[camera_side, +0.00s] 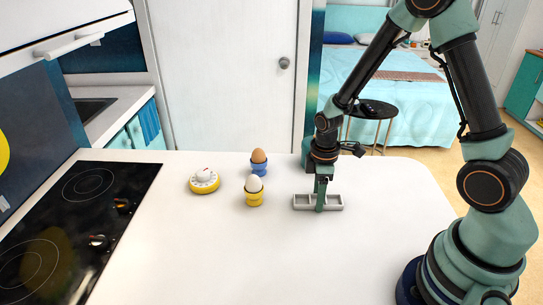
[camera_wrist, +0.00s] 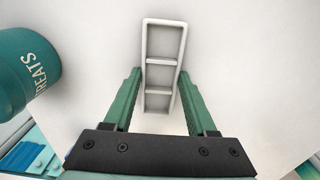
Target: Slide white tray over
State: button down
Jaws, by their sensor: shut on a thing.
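The white tray (camera_side: 334,206) is a small, long tray with dividers. It lies flat on the white counter to the right of the egg cups. In the wrist view the tray (camera_wrist: 163,21) runs away from me, with its compartments empty. My gripper (camera_side: 320,207) reaches down onto the middle of the tray. In the wrist view my gripper (camera_wrist: 159,76) has one green finger on each long side, shut on the tray's walls. The finger in front hides part of the tray in the side view.
A brown egg in a blue cup (camera_side: 260,169), a white egg in a yellow cup (camera_side: 254,198) and a yellow timer (camera_side: 204,184) stand left of the tray. A teal TREATS canister (camera_wrist: 27,72) is at left in the wrist view. The front counter is clear; the black hob (camera_side: 75,220) is far left.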

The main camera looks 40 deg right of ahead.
jog(key=shift+w+d, duration=3.15)
jog(key=shift+d, duration=0.05)
jog(key=shift+c, duration=0.6)
grip_release()
notch_tip(320, 180, up, 12)
jog(key=shift+r, duration=0.15)
